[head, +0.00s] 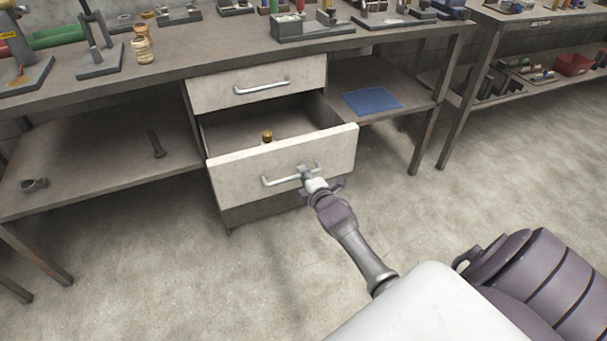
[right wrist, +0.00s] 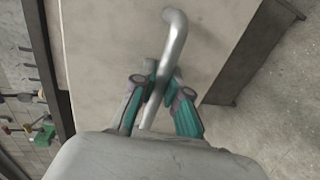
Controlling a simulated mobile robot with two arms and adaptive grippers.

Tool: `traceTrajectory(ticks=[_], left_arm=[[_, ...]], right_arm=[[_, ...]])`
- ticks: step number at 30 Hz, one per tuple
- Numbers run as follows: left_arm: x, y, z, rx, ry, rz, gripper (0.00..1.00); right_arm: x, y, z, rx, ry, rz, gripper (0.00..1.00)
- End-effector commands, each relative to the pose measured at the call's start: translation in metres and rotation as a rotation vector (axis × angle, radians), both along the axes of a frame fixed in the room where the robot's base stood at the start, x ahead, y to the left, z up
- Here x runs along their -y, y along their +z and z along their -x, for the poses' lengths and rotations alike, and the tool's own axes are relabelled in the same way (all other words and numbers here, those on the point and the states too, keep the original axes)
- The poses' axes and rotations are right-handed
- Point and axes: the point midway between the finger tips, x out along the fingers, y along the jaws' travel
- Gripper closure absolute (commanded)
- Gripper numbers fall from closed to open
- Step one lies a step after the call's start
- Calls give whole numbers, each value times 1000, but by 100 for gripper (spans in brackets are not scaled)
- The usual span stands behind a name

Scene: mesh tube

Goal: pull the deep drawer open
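The deep drawer (head: 283,159) is the lower, white-fronted drawer under the workbench, and it stands well out from the cabinet. Its inside shows, with a small brass-coloured object (head: 267,136) in it. A silver bar handle (head: 283,181) runs across its front. My right gripper (head: 310,177) is at the right part of this handle. In the right wrist view the handle (right wrist: 174,40) passes between the two teal-padded fingers (right wrist: 164,84), which close on it from both sides. My left gripper is not in view.
The shallow upper drawer (head: 258,84) is closed. A blue cloth (head: 372,101) lies on the shelf at the right. The workbench (head: 185,62) carries several tools and fixtures. The concrete floor (head: 150,270) before the drawer is clear.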

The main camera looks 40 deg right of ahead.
Motion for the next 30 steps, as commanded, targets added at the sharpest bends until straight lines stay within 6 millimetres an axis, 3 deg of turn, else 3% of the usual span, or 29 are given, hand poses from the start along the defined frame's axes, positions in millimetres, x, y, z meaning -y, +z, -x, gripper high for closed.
traceTrajectory(ticks=[1,4,16,30], left_arm=[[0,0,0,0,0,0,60],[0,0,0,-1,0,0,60],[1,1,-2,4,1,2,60],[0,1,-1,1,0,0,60]], right_arm=[[0,0,0,0,0,0,77],[0,0,0,0,0,0,61],[-2,0,7,-2,0,0,61],[-22,18,93,-3,0,-1,61]])
